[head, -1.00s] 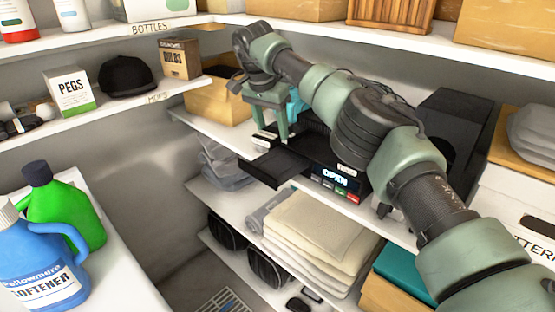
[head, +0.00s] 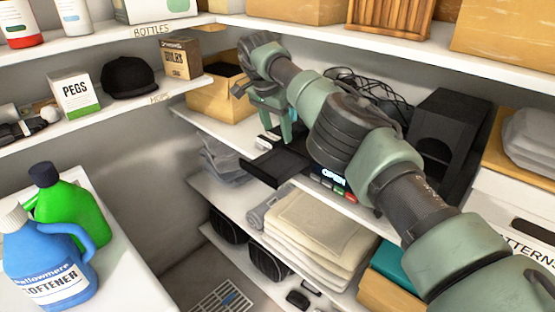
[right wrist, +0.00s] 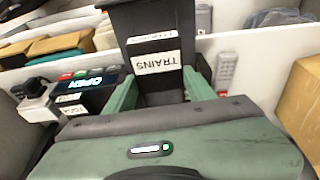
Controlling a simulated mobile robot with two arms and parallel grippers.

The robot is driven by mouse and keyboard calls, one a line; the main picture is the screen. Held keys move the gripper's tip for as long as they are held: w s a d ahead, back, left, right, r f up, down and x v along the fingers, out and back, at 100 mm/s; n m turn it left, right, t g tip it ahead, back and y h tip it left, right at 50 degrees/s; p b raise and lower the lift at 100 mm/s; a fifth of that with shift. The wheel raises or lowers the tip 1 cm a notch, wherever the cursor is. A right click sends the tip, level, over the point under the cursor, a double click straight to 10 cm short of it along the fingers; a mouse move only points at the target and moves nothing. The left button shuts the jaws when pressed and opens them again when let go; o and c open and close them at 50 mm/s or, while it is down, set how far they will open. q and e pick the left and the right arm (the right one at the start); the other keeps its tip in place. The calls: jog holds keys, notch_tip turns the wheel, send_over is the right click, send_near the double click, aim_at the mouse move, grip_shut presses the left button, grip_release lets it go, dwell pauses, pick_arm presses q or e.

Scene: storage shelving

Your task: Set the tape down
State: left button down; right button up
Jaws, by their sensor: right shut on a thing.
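My right gripper (head: 279,112) hangs over the middle shelf at the back, in front of an open cardboard box. In the right wrist view its two green fingers (right wrist: 158,92) are shut on the sides of a dark tape (right wrist: 160,84) with white labels, one reading "TRAINS" upside down. The arm and fingers largely hide the tape in the head view. The black player (head: 330,180) beside it shows "OPEN", and a flat black tray (head: 274,167) juts out below the gripper. I cannot tell whether the tape touches a surface. My left gripper is not in view.
A grey remote (right wrist: 227,70) lies close beside the tape. The cardboard box (head: 215,100) stands behind the gripper, and a black speaker-like box (head: 440,130) and cables are to the right. Folded towels (head: 318,225) fill the shelf below.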

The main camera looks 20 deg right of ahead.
aim_at(272, 136)
notch_tip(272, 136, down, 5)
jog(key=shift+w+r+p, duration=0.1)
jog(key=shift+r+p, duration=0.05)
jog(key=shift+p, duration=0.6)
jog(key=f, duration=0.1)
jog(key=f+p, duration=0.1)
jog(key=shift+s+a+f, duration=0.15)
jog(key=shift+s+f, duration=0.2)
jog(key=shift+f, duration=0.05)
grip_shut()
jog(key=shift+w+f, duration=0.25)
jog(key=shift+f, duration=0.2)
jog(key=o, duration=1.5)
grip_release()
jog(key=shift+d, duration=0.2)
jog(key=shift+c, duration=0.2)
jog(key=shift+a+r, duration=0.1)
jog(key=shift+r, duration=0.05)
jog(key=shift+a+r, duration=0.1)
jog(key=shift+r, duration=0.2)
jog(key=b+v, duration=0.3)
jog(key=v, duration=0.7)
jog(key=shift+r, duration=0.65)
